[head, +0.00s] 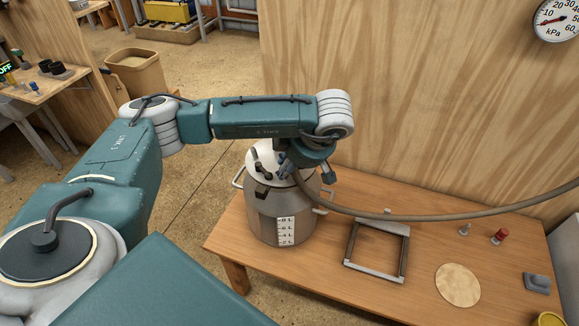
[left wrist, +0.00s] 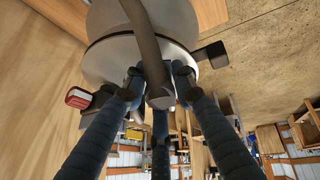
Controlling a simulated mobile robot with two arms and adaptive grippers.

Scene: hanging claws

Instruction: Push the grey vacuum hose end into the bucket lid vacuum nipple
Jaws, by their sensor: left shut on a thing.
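The metal bucket (head: 270,222) with a white lid (head: 259,153) stands upright at the left end of the wooden table. My left gripper (head: 291,168) is over the lid's right part. It is shut on the grey vacuum hose (head: 420,214), close to the hose end. In the left wrist view my left gripper's blue fingers (left wrist: 157,76) close around the hose end (left wrist: 160,97), with the bucket (left wrist: 108,55) behind. The lid nipple cannot be made out; fingers and hose cover that area, so I cannot tell whether the hose end touches it. My right gripper is not in view.
The hose sags across the table to the right edge. A metal frame (head: 400,232), a round wooden disc (head: 457,286), a red-capped small part (head: 500,236) and a grey block (head: 537,283) lie on the table. A plywood wall (head: 430,100) with a gauge (head: 556,20) stands behind.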

